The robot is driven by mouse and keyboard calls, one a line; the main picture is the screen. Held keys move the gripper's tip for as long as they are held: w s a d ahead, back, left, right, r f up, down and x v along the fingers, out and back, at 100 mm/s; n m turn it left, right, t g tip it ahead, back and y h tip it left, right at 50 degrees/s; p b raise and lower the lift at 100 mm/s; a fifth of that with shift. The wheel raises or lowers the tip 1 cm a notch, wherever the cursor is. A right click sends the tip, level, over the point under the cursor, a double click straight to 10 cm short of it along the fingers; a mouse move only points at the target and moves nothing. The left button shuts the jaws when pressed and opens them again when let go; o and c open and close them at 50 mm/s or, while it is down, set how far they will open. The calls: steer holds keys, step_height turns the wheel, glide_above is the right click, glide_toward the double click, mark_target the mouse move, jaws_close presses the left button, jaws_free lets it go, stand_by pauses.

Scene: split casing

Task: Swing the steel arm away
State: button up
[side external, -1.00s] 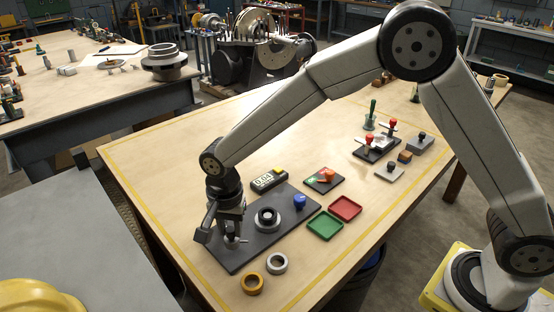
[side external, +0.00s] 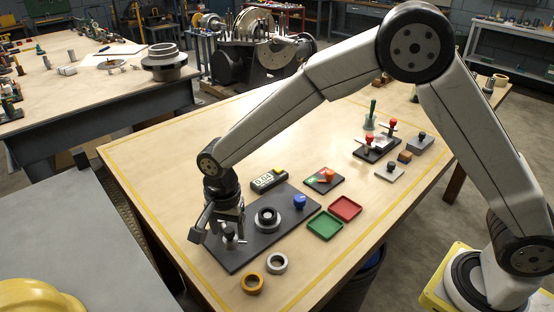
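My gripper (side external: 226,222) points down over the left end of a dark base plate (side external: 258,247). Its fingers look spread, with a gap between them and nothing clearly held. A small steel post with a rounded top (side external: 229,236) stands on the plate just under and between the fingertips. It seems to belong to the steel arm, but the gripper hides much of that area and the arm's direction cannot be told. A round dark and silver casing part (side external: 267,219) sits mid-plate, right of the gripper. A blue knob (side external: 300,202) stands at the plate's right end.
A digital readout (side external: 268,181) lies behind the plate. Green (side external: 324,226) and red (side external: 345,208) trays lie to the right. An orange ring (side external: 252,284) and a grey ring (side external: 277,263) lie in front. An orange-knobbed piece (side external: 326,177) stands beyond. The table's left side is clear.

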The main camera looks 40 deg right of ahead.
mark_target(229, 229)
steer(key=shift+r, duration=3.95)
steer(key=s+d+f+n+t, duration=0.1)
steer(key=s+d+n, duration=0.4)
steer(key=d, duration=0.5)
steer(key=s+d+f+n+t, duration=0.1)
steer(key=s+d+f+n, duration=0.2)
steer(key=s+d+n, duration=0.3)
steer(key=s+d, duration=0.4)
steer(key=d, duration=0.1)
steer(key=shift+t, duration=0.3)
steer(key=shift+d+f, duration=0.1)
